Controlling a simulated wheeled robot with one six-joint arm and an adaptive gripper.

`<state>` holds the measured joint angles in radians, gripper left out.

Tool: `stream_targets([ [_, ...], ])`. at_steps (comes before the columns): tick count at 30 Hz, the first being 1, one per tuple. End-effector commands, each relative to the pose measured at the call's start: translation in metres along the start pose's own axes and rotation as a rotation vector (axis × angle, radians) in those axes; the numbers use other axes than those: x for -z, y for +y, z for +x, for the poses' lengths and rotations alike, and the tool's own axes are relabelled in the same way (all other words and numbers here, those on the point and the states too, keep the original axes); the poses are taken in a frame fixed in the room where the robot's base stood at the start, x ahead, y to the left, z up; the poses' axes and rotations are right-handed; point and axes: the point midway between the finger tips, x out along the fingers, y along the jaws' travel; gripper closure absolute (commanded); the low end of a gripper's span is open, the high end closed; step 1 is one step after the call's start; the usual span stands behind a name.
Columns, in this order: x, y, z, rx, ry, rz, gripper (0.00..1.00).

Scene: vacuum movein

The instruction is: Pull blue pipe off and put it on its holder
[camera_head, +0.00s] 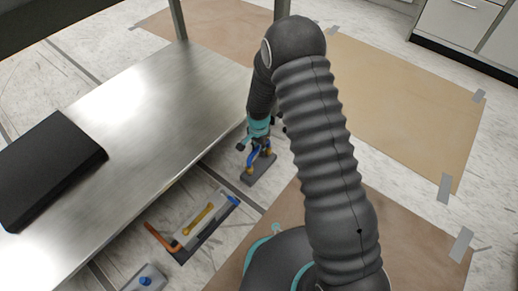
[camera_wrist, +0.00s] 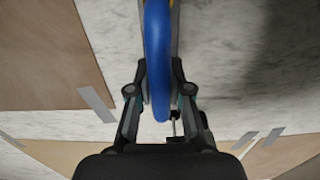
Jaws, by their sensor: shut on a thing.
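The blue pipe (camera_wrist: 158,45) runs down between the two fingers of my gripper (camera_wrist: 158,92) in the wrist view, and the gripper is shut on it. In the head view, my gripper (camera_head: 257,140) points down at a small dark base (camera_head: 260,170) on the floor. A bit of the blue pipe (camera_head: 252,158) shows there beside yellow parts. I cannot tell whether the pipe is still attached to the base. Which fixture is the pipe's holder is not clear.
A metal table (camera_head: 165,110) with a black box (camera_head: 45,165) stands at the left. A floor fixture (camera_head: 205,215) with yellow, orange and blue parts lies near the table edge. A grey block (camera_head: 146,279) with a blue part is at the bottom. Brown taped sheets (camera_head: 400,100) cover the floor at right.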

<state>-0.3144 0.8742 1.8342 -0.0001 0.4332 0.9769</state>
Motion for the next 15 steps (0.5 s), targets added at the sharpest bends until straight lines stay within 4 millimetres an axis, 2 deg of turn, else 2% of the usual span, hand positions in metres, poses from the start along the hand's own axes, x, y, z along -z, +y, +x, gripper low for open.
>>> stream_targets([
  [15, -0.0001, -0.0001, 0.0072, 0.000, 0.000, 0.000, 1.00],
])
